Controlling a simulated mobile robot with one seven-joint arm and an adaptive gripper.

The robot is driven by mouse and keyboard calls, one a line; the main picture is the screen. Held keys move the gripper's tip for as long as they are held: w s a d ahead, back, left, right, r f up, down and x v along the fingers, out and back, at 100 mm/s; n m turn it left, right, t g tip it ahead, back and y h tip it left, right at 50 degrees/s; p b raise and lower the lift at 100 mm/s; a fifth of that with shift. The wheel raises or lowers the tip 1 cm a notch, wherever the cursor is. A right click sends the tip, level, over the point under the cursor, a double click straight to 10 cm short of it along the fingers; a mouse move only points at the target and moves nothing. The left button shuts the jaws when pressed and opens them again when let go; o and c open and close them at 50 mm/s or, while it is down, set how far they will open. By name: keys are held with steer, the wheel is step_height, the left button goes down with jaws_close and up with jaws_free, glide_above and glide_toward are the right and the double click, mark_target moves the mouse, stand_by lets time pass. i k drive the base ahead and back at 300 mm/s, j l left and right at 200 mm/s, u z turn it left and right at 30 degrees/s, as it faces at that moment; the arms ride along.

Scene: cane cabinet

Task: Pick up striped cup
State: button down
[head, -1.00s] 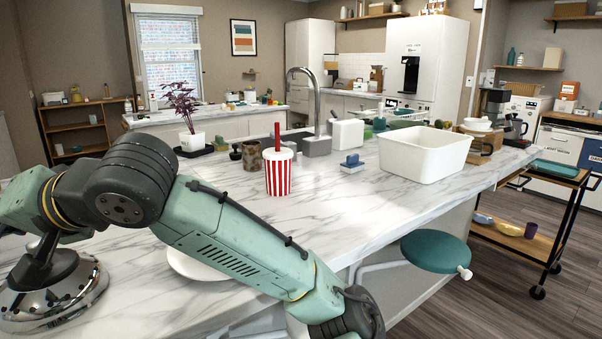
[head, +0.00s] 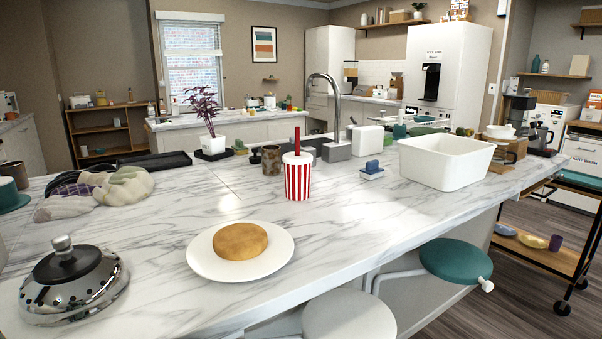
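The striped cup (head: 297,178) stands upright on the white marble counter (head: 330,218). It has red and white vertical stripes, a white lid and a red straw. Nothing touches it that I can see. My gripper and arm are not in the head view now.
A plate (head: 202,258) with a round brown food (head: 240,241) lies in front of the cup. A metal lidded dish (head: 74,285) is at the front left. A white bin (head: 445,163), a blue-handled brush (head: 371,170) and a brown patterned mug (head: 271,160) stand near the cup. Stools line the front edge.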

mark_target(297, 169)
steer(key=i+l+z, duration=0.15)
steer(key=l, duration=0.2)
steer(key=i+l+z, duration=0.15)
steer(key=l, duration=0.2)
steer(key=i+j, duration=0.15)
steer(key=i, duration=0.4)
steer(key=i+j+z, duration=0.15)
steer(key=i, duration=0.35)
